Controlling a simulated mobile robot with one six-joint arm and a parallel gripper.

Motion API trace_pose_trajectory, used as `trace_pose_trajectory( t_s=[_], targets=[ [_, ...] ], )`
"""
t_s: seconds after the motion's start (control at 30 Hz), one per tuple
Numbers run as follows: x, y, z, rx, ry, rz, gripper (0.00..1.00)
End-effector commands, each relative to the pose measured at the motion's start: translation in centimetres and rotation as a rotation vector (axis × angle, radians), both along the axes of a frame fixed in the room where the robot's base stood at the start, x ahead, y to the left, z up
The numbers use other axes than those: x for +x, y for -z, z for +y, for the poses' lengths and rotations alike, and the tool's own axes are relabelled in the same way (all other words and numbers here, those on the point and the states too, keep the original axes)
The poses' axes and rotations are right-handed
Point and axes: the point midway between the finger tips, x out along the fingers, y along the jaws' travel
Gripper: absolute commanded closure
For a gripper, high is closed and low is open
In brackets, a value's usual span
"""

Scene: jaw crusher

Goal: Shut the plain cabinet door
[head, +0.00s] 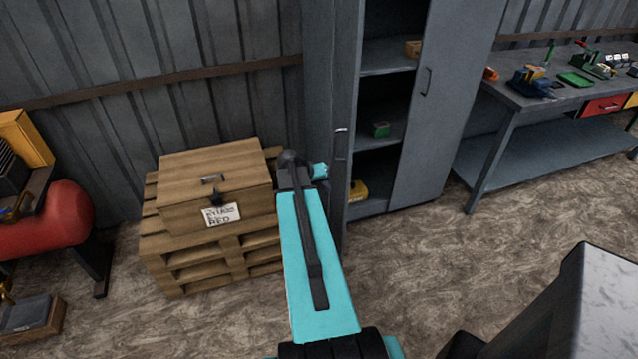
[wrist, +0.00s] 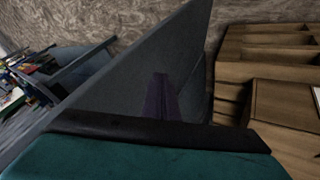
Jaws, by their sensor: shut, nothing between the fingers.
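The grey metal cabinet (head: 387,100) has its left door (head: 345,170) swung out, seen nearly edge-on, with a handle at its free edge. The right door (head: 440,110) sits across the right half with its handle near its left edge and looks shut. Shelves show between the doors. My gripper (wrist: 161,80) is shut and empty; its fingers show dark against a grey panel (wrist: 130,75), which looks like the open left door. I cannot tell whether they touch it. In the head view my wrist is left of this door and my arm hides most of the gripper.
A wooden box (head: 215,180) on pallets stands left of the cabinet, close to my arm. A workbench (head: 520,95) with tools is at the right. A red tank (head: 55,220) is at the far left. The floor in front of the cabinet is clear.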

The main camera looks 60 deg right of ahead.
Motion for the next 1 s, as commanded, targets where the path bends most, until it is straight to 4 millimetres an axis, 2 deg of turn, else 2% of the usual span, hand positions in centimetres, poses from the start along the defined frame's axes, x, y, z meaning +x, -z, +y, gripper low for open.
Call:
trace_pose_trajectory(
  t_s=[0.03,0.2,0.4,0.77,0.8,0.87,1.0],
  targets=[
    [-0.1,0.4,-0.5,0.001,0.001,0.002,1.0],
    [-1.8,0.2,-1.7,0.0,0.002,0.001,1.0],
    [-2.9,0.4,-2.7,0.0,0.002,0.001,1.0],
    [-3.2,0.5,-3.0,0.0,0.0,0.0,1.0],
    [-3.3,0.4,-1.2,0.001,-0.005,0.001,1.0],
    [-3.1,0.5,-2.3,0.0,-0.002,-0.001,1.0],
    [-3.2,0.5,-2.8,0.0,-0.006,0.001,1.0]
  ],
)
